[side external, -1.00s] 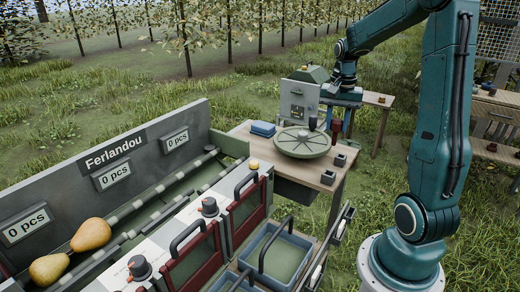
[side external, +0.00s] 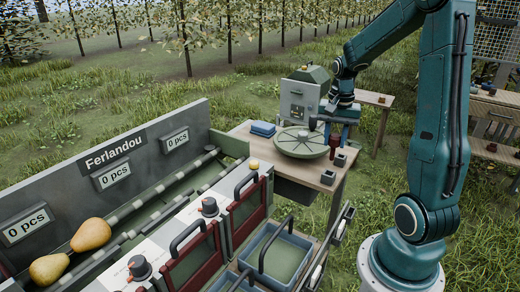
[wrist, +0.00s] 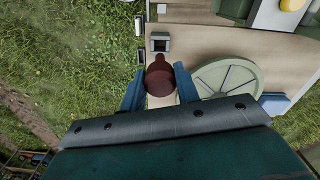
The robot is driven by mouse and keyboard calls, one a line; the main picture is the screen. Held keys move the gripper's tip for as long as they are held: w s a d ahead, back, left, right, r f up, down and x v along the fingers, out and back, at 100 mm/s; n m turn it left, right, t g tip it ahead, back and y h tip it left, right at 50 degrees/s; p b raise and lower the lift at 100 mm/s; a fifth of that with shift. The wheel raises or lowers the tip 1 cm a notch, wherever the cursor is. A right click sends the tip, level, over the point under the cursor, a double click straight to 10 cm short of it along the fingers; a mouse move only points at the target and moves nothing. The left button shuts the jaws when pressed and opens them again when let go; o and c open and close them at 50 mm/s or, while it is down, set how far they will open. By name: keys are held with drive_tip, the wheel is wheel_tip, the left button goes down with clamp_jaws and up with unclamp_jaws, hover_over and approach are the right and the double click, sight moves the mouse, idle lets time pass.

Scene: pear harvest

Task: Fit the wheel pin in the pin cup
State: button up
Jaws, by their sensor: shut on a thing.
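My gripper (side external: 337,124) is above the right side of the wheel table. In the wrist view, its two blue fingers (wrist: 160,88) are shut on a dark red-brown pin (wrist: 160,73). One square cup (wrist: 160,43) shows beyond the pin in the wrist view. The pale green wheel (side external: 302,142) lies flat beside the pin; it also shows in the wrist view (wrist: 230,78).
A grey machine box (side external: 298,100) stands behind the wheel. The sorter (side external: 110,165) with pears and blue bins (side external: 285,256) fills the front left. Grass lies beyond the table edge.

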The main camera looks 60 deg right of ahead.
sight(331, 160)
drive_tip(key=shift+f, duration=1.6)
drive_tip(key=shift+f, duration=2.45)
idle(1.8)
drive_tip(key=o, duration=1.6)
drive_tip(key=shift+c, duration=0.2)
drive_tip(key=shift+r, duration=0.15)
drive_tip(key=shift+r, duration=2.85)
